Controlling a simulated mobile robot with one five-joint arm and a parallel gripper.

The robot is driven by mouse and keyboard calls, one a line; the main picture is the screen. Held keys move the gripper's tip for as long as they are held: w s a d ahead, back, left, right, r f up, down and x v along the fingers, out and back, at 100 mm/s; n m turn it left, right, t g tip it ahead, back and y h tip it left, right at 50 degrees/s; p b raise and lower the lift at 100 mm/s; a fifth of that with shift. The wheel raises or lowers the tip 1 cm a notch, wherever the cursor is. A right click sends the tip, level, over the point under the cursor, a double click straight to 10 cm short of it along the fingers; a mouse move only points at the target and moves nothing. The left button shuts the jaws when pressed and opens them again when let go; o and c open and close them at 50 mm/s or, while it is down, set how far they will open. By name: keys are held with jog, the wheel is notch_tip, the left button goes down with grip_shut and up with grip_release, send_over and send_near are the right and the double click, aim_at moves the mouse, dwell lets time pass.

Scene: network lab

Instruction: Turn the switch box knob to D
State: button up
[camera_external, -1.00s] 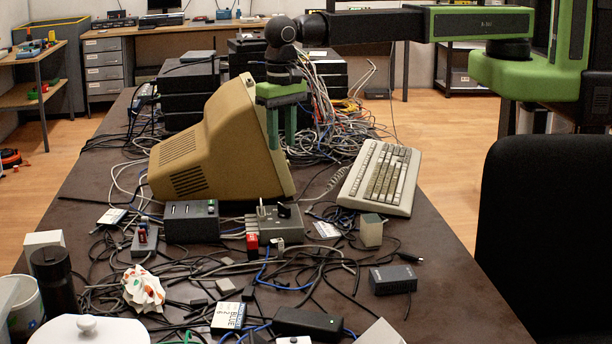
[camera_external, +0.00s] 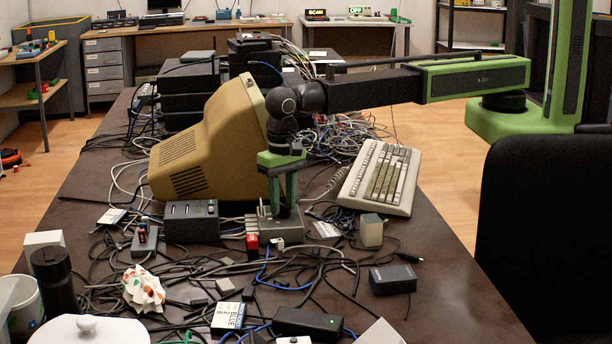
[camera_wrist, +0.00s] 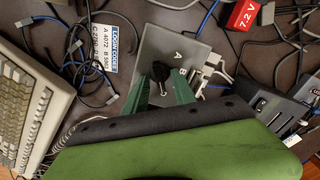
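The switch box (camera_external: 293,230) is a grey box on the dark table, in front of the beige monitor. My gripper (camera_external: 283,208) points down just over the box. In the wrist view, its green fingers (camera_wrist: 160,83) are apart, one on each side of the knob. I cannot tell whether they touch it.
The beige monitor (camera_external: 215,140) stands close behind my gripper. A keyboard (camera_external: 380,178) lies to the right.

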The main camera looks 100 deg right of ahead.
jog(key=shift+r, duration=0.1)
grip_shut()
jog(key=shift+n, duration=0.7)
grip_release()
